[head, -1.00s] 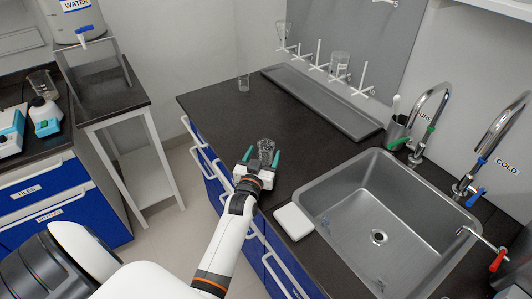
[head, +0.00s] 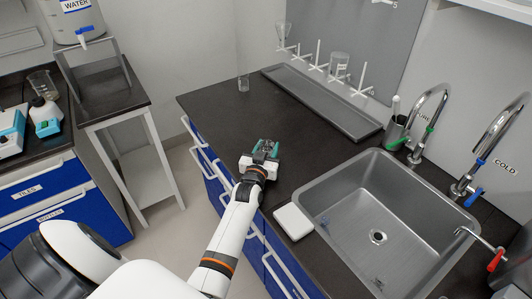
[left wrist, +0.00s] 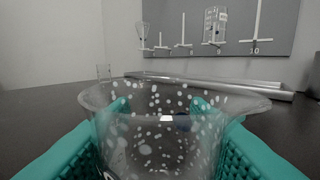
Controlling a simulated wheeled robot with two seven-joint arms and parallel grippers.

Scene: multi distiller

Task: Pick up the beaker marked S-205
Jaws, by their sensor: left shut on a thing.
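A clear glass beaker with pale speckles (left wrist: 160,130) fills the lower middle of the left wrist view, upright between the teal fingers. Its marking is not readable. My left gripper (head: 266,148) is shut on this beaker over the dark counter (head: 215,105), left of the sink. In the head view the fingers mostly hide the beaker. I cannot tell whether its base touches the counter. My right gripper is not in view.
A steel sink (head: 335,205) with taps lies to the right, with a white block (head: 293,222) at its left edge. A small glass (head: 243,84) stands at the counter's back left. A drying rack (head: 340,66) with glassware hangs above a long grey tray (head: 320,103).

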